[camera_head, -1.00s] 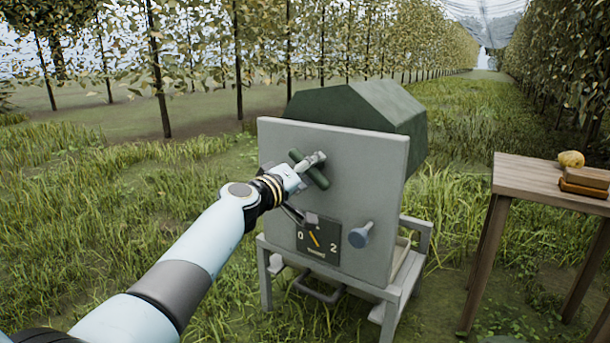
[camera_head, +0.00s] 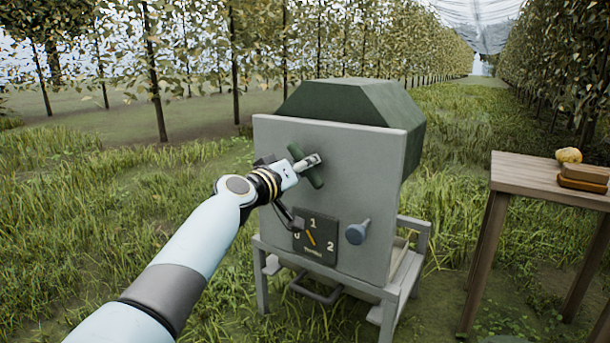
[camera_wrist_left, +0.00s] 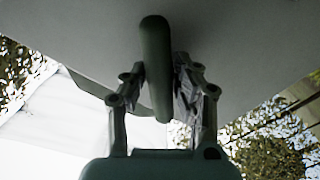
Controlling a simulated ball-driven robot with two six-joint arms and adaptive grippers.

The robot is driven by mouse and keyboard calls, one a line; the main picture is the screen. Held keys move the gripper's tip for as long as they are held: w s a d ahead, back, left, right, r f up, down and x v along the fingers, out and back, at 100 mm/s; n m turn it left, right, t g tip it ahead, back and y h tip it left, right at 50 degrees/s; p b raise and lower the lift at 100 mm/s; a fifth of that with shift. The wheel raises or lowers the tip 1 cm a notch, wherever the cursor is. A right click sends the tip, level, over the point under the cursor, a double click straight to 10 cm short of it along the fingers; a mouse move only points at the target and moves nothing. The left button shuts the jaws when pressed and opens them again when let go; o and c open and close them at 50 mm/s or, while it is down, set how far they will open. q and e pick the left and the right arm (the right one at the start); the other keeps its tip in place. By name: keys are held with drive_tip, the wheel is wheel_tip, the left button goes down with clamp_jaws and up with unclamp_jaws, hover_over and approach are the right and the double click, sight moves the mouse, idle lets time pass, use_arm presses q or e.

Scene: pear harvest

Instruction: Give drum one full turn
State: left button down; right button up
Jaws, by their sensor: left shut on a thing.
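The dark green faceted drum (camera_head: 350,100) sits behind an upright grey panel (camera_head: 370,160) on a grey stand. A green bar handle (camera_head: 316,178) sticks out on the panel's front, slanting from upper left to lower right; it also shows in the left wrist view (camera_wrist_left: 156,60), upright between the fingers. My left gripper (camera_head: 307,163) is shut on this handle; it shows in the left wrist view (camera_wrist_left: 158,90). Below, a black dial (camera_head: 325,250) reads 0, 1 and 2, its orange needle slanting to the upper left.
A blue-grey knob (camera_head: 357,232) sticks out of the panel right of the dial. A wooden table (camera_head: 545,180) at right holds a yellowish fruit (camera_head: 569,155) and a brown box-like thing (camera_head: 583,177). Grass surrounds the stand; tree rows stand behind.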

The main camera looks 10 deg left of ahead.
use_arm(q)
drive_tip(key=shift+f+m, duration=0.25)
drive_tip(key=shift+m, duration=0.25)
drive_tip(key=shift+r, duration=0.1)
drive_tip(key=shift+r+m, duration=0.15)
drive_tip(key=shift+m, duration=0.15)
drive_tip(key=m+b, duration=0.1)
drive_tip(key=b, duration=0.1)
drive_tip(key=m+b, duration=0.1)
drive_tip(key=m, duration=0.1)
drive_tip(key=shift+f+m+b, duration=0.3)
drive_tip(key=shift+f+b, duration=0.05)
drive_tip(key=shift+f, duration=0.05)
drive_tip(key=shift+r+m+b, duration=0.2)
drive_tip(key=shift+m+b, duration=0.2)
drive_tip(key=shift+m, duration=0.4)
drive_tip(key=shift+r, duration=0.25)
use_arm(e)
wheel_tip(320, 180, down, 6)
drive_tip(key=s, duration=0.2)
drive_tip(key=shift+r+g, duration=0.15)
drive_tip(key=shift+g, duration=0.25)
